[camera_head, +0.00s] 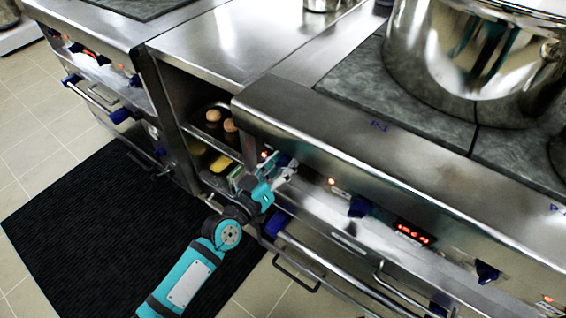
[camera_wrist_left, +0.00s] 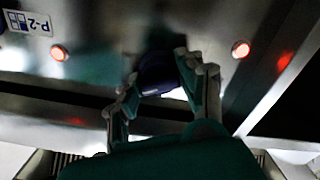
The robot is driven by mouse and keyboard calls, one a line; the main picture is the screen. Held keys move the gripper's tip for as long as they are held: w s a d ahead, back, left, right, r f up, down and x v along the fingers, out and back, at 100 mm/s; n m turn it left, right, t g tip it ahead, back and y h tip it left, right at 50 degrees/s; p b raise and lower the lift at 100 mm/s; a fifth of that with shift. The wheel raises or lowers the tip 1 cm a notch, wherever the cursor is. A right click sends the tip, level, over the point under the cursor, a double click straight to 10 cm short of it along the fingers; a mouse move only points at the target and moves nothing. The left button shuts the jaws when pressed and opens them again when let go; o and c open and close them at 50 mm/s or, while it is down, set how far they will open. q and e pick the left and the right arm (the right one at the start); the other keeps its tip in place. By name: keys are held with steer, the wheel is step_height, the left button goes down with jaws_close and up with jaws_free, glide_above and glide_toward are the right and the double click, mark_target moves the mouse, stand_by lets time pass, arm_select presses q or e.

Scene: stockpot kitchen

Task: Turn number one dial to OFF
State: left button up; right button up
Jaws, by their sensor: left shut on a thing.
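A dark blue dial (camera_wrist_left: 156,70) sits on the front of the steel stove, between the fingers of my left gripper (camera_wrist_left: 160,78) in the left wrist view. The fingers are shut on it from both sides. In the head view my left gripper (camera_head: 279,170) is at the left end of the stove's front panel, and the dial (camera_head: 283,160) is mostly hidden by the fingers. No marking that tells the dial's setting is readable. My right gripper is not in view.
Another blue dial (camera_head: 359,207) and a red digital display (camera_head: 413,234) are further right on the panel. A rail (camera_head: 330,262) runs below it. A large steel pot (camera_head: 470,60) stands on the stove top. A black mat (camera_head: 100,225) lies on the floor.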

arm_select(q)
steer(key=n, duration=0.7)
steer(key=shift+a, duration=0.1)
steer(key=n, duration=0.4)
steer(key=shift+n, duration=0.6)
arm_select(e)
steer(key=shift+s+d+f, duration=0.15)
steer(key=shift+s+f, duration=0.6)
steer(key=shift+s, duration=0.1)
arm_select(q)
steer(key=o, duration=1.1)
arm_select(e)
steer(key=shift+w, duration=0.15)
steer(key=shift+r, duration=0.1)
